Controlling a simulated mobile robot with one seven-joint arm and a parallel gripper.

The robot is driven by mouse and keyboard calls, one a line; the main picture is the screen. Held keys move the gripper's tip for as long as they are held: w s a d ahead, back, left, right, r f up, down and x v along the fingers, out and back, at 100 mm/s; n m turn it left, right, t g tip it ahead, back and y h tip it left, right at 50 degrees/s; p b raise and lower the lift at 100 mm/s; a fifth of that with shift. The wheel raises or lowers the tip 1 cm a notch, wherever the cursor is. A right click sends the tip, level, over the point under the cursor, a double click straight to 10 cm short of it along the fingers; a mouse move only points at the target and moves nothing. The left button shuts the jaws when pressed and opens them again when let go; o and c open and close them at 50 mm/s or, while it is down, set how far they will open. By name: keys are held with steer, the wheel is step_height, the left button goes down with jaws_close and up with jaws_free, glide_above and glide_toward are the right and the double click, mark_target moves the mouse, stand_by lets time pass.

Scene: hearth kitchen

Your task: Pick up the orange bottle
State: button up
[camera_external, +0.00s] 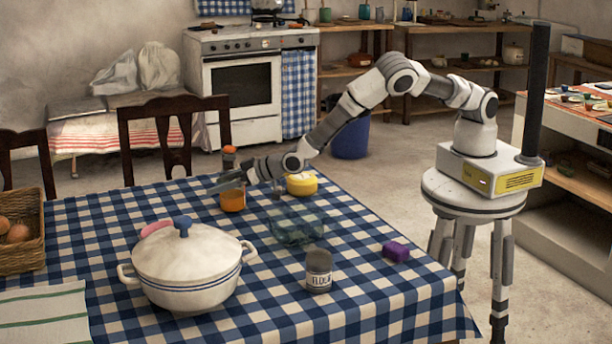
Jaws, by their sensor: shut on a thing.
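The orange bottle (229,162) stands upright at the far side of the checked table, its narrow upper part showing above my gripper. My gripper (226,181) reaches in from the right, roughly level, and is shut on the bottle. The fingers hide the middle of it. A wider orange piece (232,202) shows just below the fingers. I cannot tell whether it is the bottle's lower part or a separate jar, or whether the bottle touches the table.
A yellow round container (302,185) and a clear glass dish (297,229) lie right of my gripper. A basket (33,240) is at left. The right front cloth is clear.

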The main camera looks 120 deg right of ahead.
steer(key=shift+r, duration=0.1)
jaws_close()
steer(key=shift+r, duration=0.1)
steer(key=shift+r, duration=1.95)
steer(key=s+d+r, duration=0.7)
steer(key=s+d, duration=0.1)
steer(key=shift+s+d, duration=0.1)
steer(key=shift+s, duration=0.05)
stand_by(0.8)
